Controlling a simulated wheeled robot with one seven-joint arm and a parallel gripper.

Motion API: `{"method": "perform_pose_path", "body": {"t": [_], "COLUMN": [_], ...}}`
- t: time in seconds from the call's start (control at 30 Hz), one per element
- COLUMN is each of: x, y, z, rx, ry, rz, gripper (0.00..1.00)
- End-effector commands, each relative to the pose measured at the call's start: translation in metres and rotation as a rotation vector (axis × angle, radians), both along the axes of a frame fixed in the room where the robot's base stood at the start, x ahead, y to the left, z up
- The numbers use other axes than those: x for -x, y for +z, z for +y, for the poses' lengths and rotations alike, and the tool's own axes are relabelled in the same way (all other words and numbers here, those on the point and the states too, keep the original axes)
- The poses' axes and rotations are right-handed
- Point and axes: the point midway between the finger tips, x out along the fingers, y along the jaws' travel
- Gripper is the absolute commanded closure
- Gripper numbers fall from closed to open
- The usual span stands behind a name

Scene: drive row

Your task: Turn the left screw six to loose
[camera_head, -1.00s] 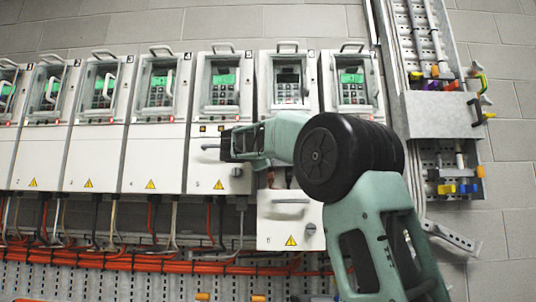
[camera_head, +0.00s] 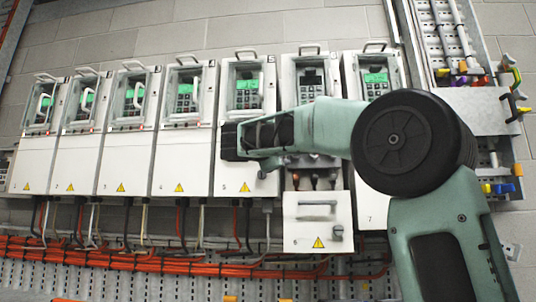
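Drive six (camera_head: 310,70) stands in the row with a dark display, between drives five and seven. Its lower cover (camera_head: 318,240), marked 6, hangs below it with a handle and a grey knob. Dark cable ends and terminals (camera_head: 312,182) show in the opening above that cover. My arm crosses the upper part of this opening, and I cannot make out the left screw. My gripper (camera_head: 230,141) points left in front of the lower half of drive five (camera_head: 236,186). Its fingers are dark and seen from the side, so whether they are open is unclear.
More drives with green displays stand to the left, such as drive four (camera_head: 184,150), and drive seven (camera_head: 372,85) to the right. Orange cables (camera_head: 150,258) run below the row. A perforated cable tray with coloured clamps (camera_head: 462,70) rises at the right.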

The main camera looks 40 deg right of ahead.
Motion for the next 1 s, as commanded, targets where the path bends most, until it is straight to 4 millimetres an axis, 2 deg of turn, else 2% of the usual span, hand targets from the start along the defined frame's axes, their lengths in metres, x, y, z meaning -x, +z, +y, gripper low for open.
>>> {"method": "perform_pose_path", "body": {"t": [0.03,0.2,0.4,1.0], "x": [0.003,0.015,0.023,0.025], "y": [-0.003,-0.007,-0.009,-0.010], "z": [0.012,0.044,0.066,0.071], "rx": [0.000,0.001,0.000,0.000], "ry": [0.005,0.004,0.001,0.000], "rz": [-0.001,0.000,0.000,0.001], "gripper": [0.51,0.51,0.51,0.51]}}
